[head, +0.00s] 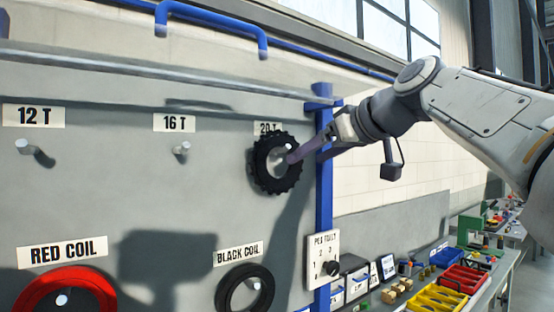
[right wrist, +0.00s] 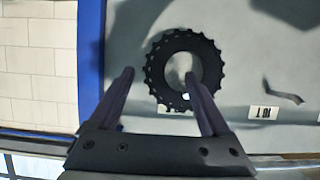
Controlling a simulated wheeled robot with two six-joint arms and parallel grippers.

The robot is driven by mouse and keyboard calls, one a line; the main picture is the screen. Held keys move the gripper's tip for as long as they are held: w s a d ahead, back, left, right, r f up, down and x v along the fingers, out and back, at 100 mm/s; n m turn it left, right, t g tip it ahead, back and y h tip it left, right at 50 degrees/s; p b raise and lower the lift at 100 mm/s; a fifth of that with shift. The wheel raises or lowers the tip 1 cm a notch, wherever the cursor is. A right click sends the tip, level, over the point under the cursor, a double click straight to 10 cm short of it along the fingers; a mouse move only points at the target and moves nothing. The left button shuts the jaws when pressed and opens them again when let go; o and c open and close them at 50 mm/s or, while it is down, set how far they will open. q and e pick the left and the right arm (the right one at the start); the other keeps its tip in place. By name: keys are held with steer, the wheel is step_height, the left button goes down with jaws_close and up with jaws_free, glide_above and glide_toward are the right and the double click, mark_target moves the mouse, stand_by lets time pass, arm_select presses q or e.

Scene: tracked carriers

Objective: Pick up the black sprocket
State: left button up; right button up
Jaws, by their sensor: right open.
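The black sprocket (head: 272,181) is a toothed ring hanging on a peg under the 20 T label (head: 267,128) on the grey panel. It also shows in the right wrist view (right wrist: 181,42), with the peg's light end inside its hole. My right gripper (head: 291,157) reaches in from the right, at the sprocket's right side. In the right wrist view my right gripper (right wrist: 160,76) is open and empty. One finger overlaps the ring near its hole, and the other lies outside its left edge. Whether the fingers touch the ring cannot be told. My left gripper is not in view.
Bare pegs stand under the 12 T (head: 28,148) and 16 T (head: 182,148) labels. A red coil (head: 28,291) and a black coil (head: 228,292) hang below. A blue post (head: 323,200) edges the panel on the right. A bench with yellow (head: 437,298) and red bins stands beyond.

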mark_target(298, 165)
steer(key=shift+w+a+f, duration=0.15)
steer(key=shift+w+a, duration=0.1)
steer(key=shift+w, duration=0.05)
steer(key=p+x, duration=0.1)
steer(key=x, duration=0.1)
steer(key=p+x, duration=0.1)
steer(key=x, duration=0.2)
steer(key=shift+w+d+p, duration=0.25)
steer(key=shift+p, duration=0.15)
steer(key=shift+w+a, duration=0.15)
steer(key=shift+w, duration=0.05)
jaws_close()
